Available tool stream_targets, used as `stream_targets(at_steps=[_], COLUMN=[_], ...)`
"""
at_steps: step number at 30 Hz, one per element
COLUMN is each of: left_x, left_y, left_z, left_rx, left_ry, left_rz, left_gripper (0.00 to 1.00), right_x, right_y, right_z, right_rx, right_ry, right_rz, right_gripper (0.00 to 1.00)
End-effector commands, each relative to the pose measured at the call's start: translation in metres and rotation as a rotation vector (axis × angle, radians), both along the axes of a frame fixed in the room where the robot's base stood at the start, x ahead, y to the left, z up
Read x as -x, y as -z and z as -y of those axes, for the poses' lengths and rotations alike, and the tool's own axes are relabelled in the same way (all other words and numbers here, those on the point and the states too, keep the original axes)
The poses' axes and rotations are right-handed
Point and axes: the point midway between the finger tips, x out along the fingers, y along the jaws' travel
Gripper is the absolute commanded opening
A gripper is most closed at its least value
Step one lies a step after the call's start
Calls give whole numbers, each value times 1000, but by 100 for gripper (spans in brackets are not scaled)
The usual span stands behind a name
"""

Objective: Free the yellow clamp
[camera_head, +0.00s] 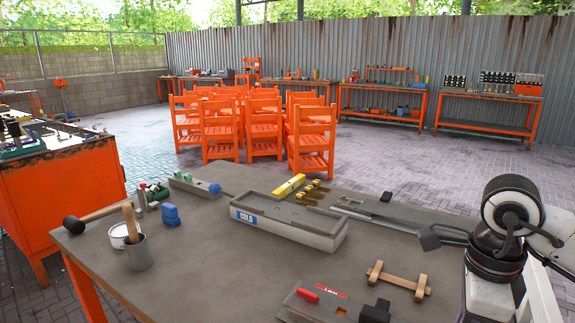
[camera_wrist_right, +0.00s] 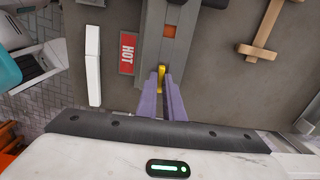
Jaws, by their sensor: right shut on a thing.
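In the right wrist view, my right gripper (camera_wrist_right: 162,80) has its purple fingers close together on a small yellow piece, which I take for the yellow clamp (camera_wrist_right: 162,70). Only a bit of the clamp shows between the fingertips. It sits at the near end of a grey fixture (camera_wrist_right: 150,45), which has an orange square (camera_wrist_right: 169,30) on top. In the head view, a grey fixture (camera_head: 300,306) lies at the bottom edge, partly cut off. My right arm is at the right there, but its fingers are not visible. My left gripper is in neither view.
A wooden piece (camera_head: 398,281) lies to the fixture's right. A grey COLD tray (camera_head: 300,233) stands farther back, with a yellow block (camera_head: 289,186) behind it. A mallet and cups occupy the table's left; its front left is clear.

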Motion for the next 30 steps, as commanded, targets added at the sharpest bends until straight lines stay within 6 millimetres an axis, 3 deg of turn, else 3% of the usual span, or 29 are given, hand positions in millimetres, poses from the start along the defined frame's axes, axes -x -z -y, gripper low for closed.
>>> stream_targets(at_steps=[2,3,7,17,30], left_x=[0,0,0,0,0], left_y=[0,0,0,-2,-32], left_z=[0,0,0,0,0], left_rx=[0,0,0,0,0], left_ry=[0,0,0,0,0], left_rz=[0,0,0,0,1], left_gripper=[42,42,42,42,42], right_x=[0,0,0,0,0], right_y=[0,0,0,-2,-44], right_z=[0,0,0,0,0], right_rx=[0,0,0,0,0], right_ry=[-3,-3,-1,0,1], right_rz=[-1,-1,-1,-1,0], right_gripper=[0,13,32,32,32])
